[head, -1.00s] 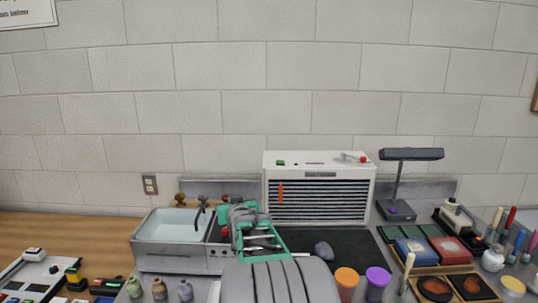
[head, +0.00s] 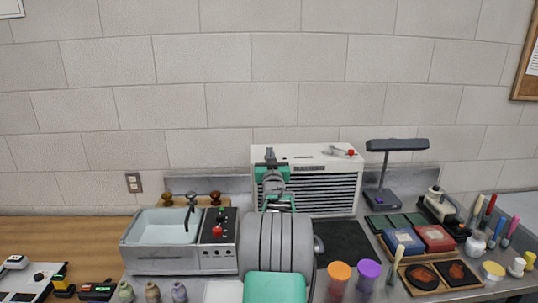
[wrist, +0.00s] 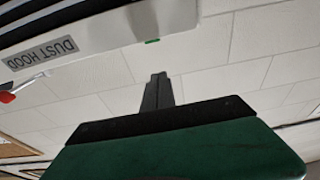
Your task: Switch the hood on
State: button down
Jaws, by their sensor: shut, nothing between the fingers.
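The dust hood (head: 330,185) is a white box with a dark slatted front, standing against the wall at the back of the bench. A lever with a red knob (head: 350,152) is at its top right. In the wrist view its "DUST HOOD" label (wrist: 42,55) and a small green button (wrist: 152,41) show on the white panel. My gripper (head: 270,153) is shut and empty, pointing up in front of the hood's upper left. In the wrist view the closed fingertips (wrist: 158,78) are just short of the green button, apparently apart from it. My gripper hides the button in the head view.
A sink unit (head: 165,262) with a knobbed panel (head: 218,240) stands left of my arm. A dark lamp (head: 395,146) stands right of the hood. Orange (head: 339,272) and purple (head: 369,269) cups, trays and brushes crowd the right front. The wall above is clear.

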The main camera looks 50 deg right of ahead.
jog(key=p+x, duration=0.1)
jog(key=x, duration=0.3)
jog(key=shift+a+r, duration=0.1)
jog(key=shift+r, duration=0.1)
notch_tip(320, 180, down, 3)
jog(key=shift+r+p, duration=0.1)
jog(key=shift+p, duration=0.7)
jog(key=shift+s+f, duration=0.1)
jog(key=shift+f, duration=0.65)
notch_tip(320, 180, down, 2)
jog(key=b, duration=0.5)
jog(key=shift+a+t+h, duration=0.1)
jog(key=shift+t+h, duration=0.2)
jog(key=shift+r+p, duration=0.35)
jog(key=shift+r, duration=0.55)
notch_tip(320, 180, up, 3)
jog(key=shift+s+a+f+b, duration=0.1)
jog(key=shift+a+b, duration=0.1)
jog(key=shift+b, duration=0.1)
jog(key=f+b+v, duration=0.1)
jog(key=b+v, duration=0.2)
jog(key=v, duration=0.6)
jog(key=shift+s+b, duration=0.25)
jog(key=shift+b, duration=0.05)
